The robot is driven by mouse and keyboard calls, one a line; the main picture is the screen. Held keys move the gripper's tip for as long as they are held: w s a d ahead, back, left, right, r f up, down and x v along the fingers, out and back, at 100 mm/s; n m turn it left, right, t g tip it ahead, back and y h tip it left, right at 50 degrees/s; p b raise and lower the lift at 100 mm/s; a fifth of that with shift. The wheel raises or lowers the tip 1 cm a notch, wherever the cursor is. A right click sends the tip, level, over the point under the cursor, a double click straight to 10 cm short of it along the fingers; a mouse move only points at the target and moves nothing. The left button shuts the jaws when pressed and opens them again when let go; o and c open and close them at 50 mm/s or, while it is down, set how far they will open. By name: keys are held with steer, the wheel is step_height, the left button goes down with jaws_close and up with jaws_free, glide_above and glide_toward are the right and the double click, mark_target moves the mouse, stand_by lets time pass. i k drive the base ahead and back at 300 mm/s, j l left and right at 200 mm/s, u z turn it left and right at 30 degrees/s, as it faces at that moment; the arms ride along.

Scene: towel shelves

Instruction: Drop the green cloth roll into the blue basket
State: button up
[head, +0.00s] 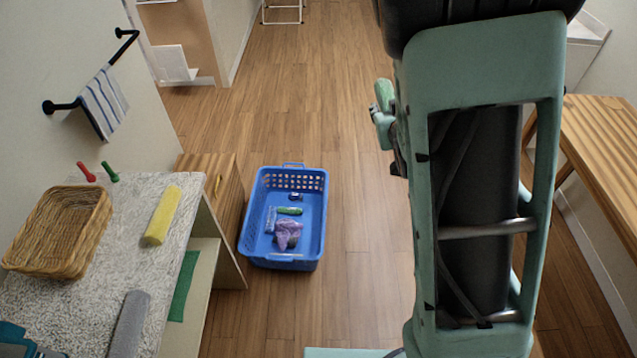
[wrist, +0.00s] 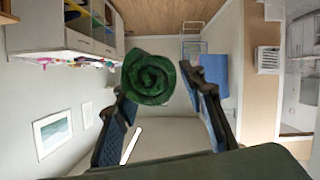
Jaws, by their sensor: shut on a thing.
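The green cloth roll (wrist: 150,80) shows end-on in the wrist view as a dark green spiral. My gripper (wrist: 160,88) is shut on it, with a blue-padded finger on each side. The blue basket (head: 280,263) stands on the wood floor in the middle of the head view. It holds a crumpled purple cloth (head: 288,235), a small green item (head: 289,211) and a few other small things. My gripper and the held roll cannot be made out in the head view, where my arm fills the right. I cannot tell how far they are from the basket.
A speckled counter (head: 80,305) at the left bears a wicker basket (head: 62,230), a yellow roll (head: 163,215) and a grey roll (head: 128,323). A green cloth (head: 183,285) lies on a shelf below. A wooden bench (head: 600,140) stands right. Floor behind the basket is clear.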

mark_target(293, 220)
steer(key=i+l+z, duration=0.15)
steer(key=z, duration=0.3)
steer(key=i+l+z, duration=0.2)
steer(key=z, duration=0.25)
steer(key=i+l+z, duration=0.1)
steer(key=i, duration=0.35)
steer(key=i+l+z, duration=0.15)
steer(key=i, duration=0.25)
steer(key=i+u, duration=0.65)
steer(key=u, duration=0.2)
steer(key=i+u, duration=0.25)
steer(key=u, duration=0.2)
steer(key=i+u, duration=0.25)
steer(key=u, duration=0.25)
steer(key=i+j+u, duration=0.2)
steer(key=i+u, duration=0.6)
steer(key=i+j, duration=0.05)
